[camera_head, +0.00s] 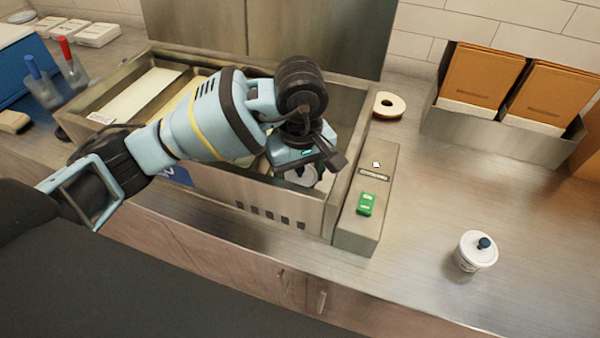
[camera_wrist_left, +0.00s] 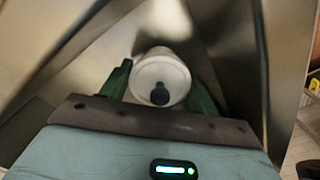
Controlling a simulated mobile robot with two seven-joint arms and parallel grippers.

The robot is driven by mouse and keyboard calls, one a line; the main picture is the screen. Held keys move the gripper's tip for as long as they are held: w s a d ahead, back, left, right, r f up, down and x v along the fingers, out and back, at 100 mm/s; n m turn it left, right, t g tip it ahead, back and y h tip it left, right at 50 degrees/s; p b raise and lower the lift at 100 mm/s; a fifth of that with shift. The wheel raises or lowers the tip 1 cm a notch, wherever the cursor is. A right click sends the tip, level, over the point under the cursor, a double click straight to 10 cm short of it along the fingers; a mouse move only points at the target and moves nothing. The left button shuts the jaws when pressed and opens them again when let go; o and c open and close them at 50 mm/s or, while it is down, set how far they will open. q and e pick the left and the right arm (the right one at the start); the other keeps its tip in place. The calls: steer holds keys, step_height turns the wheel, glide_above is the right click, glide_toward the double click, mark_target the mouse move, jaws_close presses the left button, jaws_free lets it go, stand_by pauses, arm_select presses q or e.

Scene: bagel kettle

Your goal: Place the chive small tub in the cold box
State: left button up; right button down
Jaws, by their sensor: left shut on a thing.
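My left gripper (camera_head: 303,172) reaches down into the right-hand end of the steel cold box (camera_head: 265,208). It is shut on a small white tub (camera_wrist_left: 160,80) with a dark blue knob, held between the green fingers in the left wrist view. In the head view the tub shows only partly below the gripper, inside the box walls. No label on it can be read, and I cannot tell whether it touches the box floor. A similar white tub (camera_head: 476,252) with a blue knob stands on the counter at the right. My right gripper is not in view.
A narrow steel block (camera_head: 361,222) with a green item (camera_head: 366,204) stands against the box's right side. A bagel (camera_head: 388,105) lies behind it. A steel holder (camera_head: 500,133) with brown packets stands at the back right. The counter's middle right is clear.

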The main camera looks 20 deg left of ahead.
arm_select(q)
steer(key=shift+f, duration=0.15)
steer(key=o, duration=1)
step_height(320, 180, up, 12)
steer(key=shift+r+p, duration=0.2)
steer(key=shift+p, duration=0.1)
